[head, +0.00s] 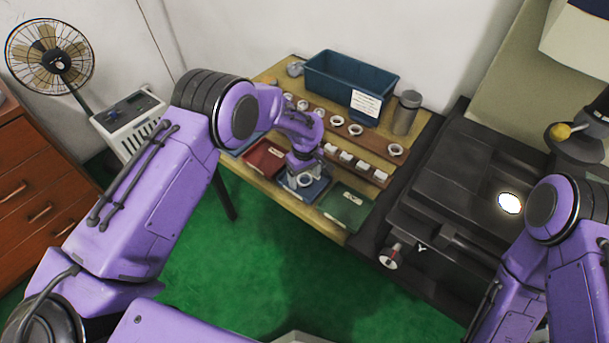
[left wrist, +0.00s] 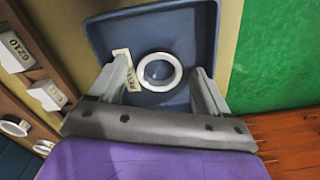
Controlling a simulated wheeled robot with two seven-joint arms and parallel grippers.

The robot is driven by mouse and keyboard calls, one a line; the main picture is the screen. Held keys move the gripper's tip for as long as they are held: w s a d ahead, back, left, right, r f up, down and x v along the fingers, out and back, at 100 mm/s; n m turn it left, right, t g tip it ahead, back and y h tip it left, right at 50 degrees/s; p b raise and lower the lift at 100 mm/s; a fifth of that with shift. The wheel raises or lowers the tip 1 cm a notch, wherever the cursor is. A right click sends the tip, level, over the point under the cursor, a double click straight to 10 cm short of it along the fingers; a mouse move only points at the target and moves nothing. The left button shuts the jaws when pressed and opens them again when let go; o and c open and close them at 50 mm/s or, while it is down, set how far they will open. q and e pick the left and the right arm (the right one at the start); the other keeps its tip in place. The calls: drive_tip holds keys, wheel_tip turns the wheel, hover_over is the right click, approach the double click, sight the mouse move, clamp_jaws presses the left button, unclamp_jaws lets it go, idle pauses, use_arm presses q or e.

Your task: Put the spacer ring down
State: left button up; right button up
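The pale spacer ring (left wrist: 178,72) lies flat in a blue tray (left wrist: 195,25), seen in the left wrist view. A small lettered label is beside it, partly behind one finger. My left gripper (left wrist: 163,85) is open above the tray, its fingers on either side of the ring with a visible gap at each side. In the head view, my left gripper (head: 303,182) is over the blue tray (head: 318,189) between the red and green trays. My right arm shows at the right edge of the head view, but its gripper does not.
A red tray (head: 263,157) and a green tray (head: 345,207) flank the blue one on the wooden table (head: 335,232). Behind are racks with several rings and white label blocks, a teal bin (head: 350,80) and a grey canister (head: 405,113). A dark machine (head: 455,185) stands right.

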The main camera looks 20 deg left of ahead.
sight(304, 179)
use_arm(q)
drive_tip(key=shift+r, duration=0.3)
wheel_tip(304, 179, up, 12)
drive_tip(key=b, duration=0.1)
idle(0.4)
